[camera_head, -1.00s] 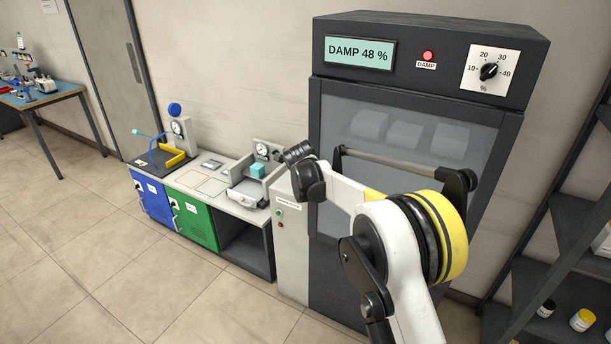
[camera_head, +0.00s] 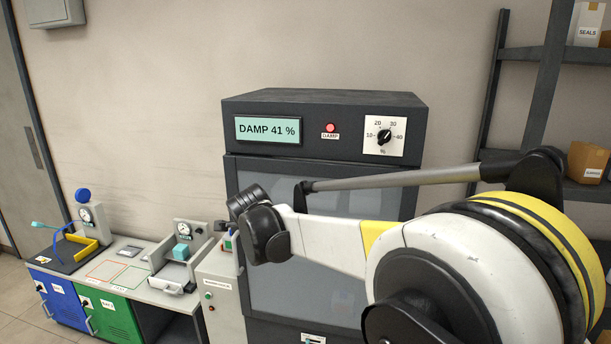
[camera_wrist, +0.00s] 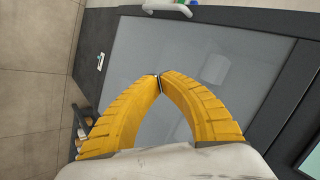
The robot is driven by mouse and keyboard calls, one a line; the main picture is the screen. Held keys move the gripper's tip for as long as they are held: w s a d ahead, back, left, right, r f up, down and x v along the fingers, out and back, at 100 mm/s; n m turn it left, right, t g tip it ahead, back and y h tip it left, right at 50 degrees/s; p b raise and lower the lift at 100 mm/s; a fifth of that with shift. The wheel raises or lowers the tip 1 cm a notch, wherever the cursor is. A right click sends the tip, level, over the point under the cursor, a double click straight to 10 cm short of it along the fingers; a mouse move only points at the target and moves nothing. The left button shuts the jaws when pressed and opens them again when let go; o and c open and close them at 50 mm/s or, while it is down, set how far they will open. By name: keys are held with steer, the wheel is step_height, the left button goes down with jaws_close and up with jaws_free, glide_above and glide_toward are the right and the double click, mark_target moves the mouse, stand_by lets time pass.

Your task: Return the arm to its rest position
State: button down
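In the wrist view my gripper (camera_wrist: 159,82) has two yellow ribbed fingers whose tips meet, with nothing seen between them. Behind them is the grey glass front of the dark cabinet (camera_wrist: 215,35). In the head view my white and yellow arm (camera_head: 330,240) is bent, its elbow large at the lower right, and it crosses in front of the cabinet (camera_head: 240,168). The fingers cannot be made out in the head view.
The cabinet has a display (camera_head: 268,130) reading DAMP 41 %, a lit red lamp (camera_head: 330,127) and a dial (camera_head: 384,136). A workbench (camera_head: 105,292) with blue and green doors stands left. A dark shelf (camera_head: 540,54) stands right. Open wall is above the cabinet.

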steer(key=s+d+r+n+g+b, duration=0.1)
steer(key=s+d+r+n, duration=0.15)
steer(key=s+d, duration=0.8)
steer(key=s+d+r+n+b, duration=0.1)
steer(key=s+d+n, duration=0.45)
steer(key=d, duration=0.75)
steer(key=s+d+f+n+b, duration=0.1)
steer(key=s+d+f, duration=0.3)
steer(key=s, duration=0.6)
steer(key=s+d+f+n+b, duration=0.1)
steer(key=s+d+f+n, duration=0.3)
steer(key=s, duration=0.7)
steer(key=shift+d+f+g+h, duration=0.35)
steer(key=shift+d+f, duration=0.2)
steer(key=shift+f, duration=0.25)
